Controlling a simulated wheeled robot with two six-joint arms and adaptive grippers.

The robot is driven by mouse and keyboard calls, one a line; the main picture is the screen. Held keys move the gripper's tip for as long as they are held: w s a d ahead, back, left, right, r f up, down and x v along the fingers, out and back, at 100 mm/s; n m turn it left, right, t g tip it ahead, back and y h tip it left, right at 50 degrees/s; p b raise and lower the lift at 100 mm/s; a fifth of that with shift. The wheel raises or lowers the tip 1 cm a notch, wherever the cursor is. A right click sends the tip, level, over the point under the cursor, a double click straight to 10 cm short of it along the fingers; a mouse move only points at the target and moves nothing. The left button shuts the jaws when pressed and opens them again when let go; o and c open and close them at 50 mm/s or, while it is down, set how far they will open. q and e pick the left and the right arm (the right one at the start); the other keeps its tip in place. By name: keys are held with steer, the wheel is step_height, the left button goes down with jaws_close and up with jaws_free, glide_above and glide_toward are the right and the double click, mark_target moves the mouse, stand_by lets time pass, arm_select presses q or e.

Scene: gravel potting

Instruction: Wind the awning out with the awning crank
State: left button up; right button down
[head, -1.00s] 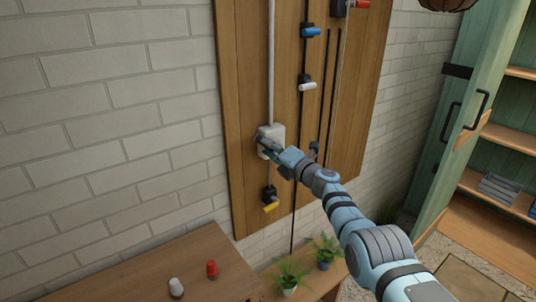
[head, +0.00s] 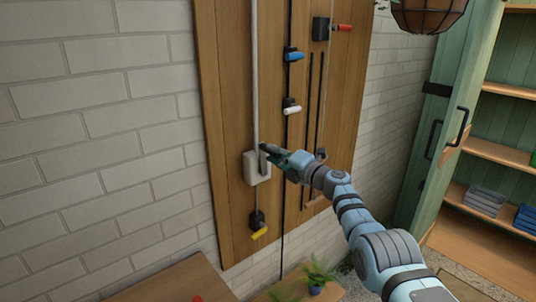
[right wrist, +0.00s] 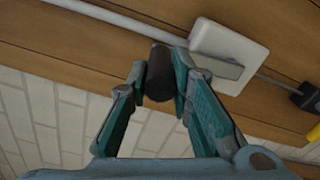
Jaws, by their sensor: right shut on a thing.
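The awning crank sits on a pale grey box (head: 252,170) on the wooden wall panel. Its grey crank arm (head: 263,160) points upward over the box's face. In the right wrist view the box (right wrist: 228,42) carries the flat grey crank arm (right wrist: 216,63), and a dark round handle (right wrist: 159,75) stands between the fingers. My right gripper (head: 270,155) is shut on this handle, at the box's upper right; it also shows in the right wrist view (right wrist: 160,85). The awning itself is not in view. My left gripper is not in view.
A pale pipe (head: 255,80) runs up from the box. Beside it are a blue lever (head: 294,57), a white lever (head: 293,109), a red lever (head: 343,28) and, below, a yellow lever (head: 260,233). A hanging basket (head: 428,14) is at upper right, a green cabinet (head: 440,120) at right.

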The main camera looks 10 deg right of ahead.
steer(key=shift+w+d+r+m, duration=0.15)
steer(key=shift+w+d+m, duration=0.1)
steer(key=shift+d+m, duration=0.4)
steer(key=c, duration=1.4)
jaws_free()
steer(key=shift+s, duration=0.1)
steer(key=shift+c, duration=0.2)
steer(key=shift+w+f, duration=0.2)
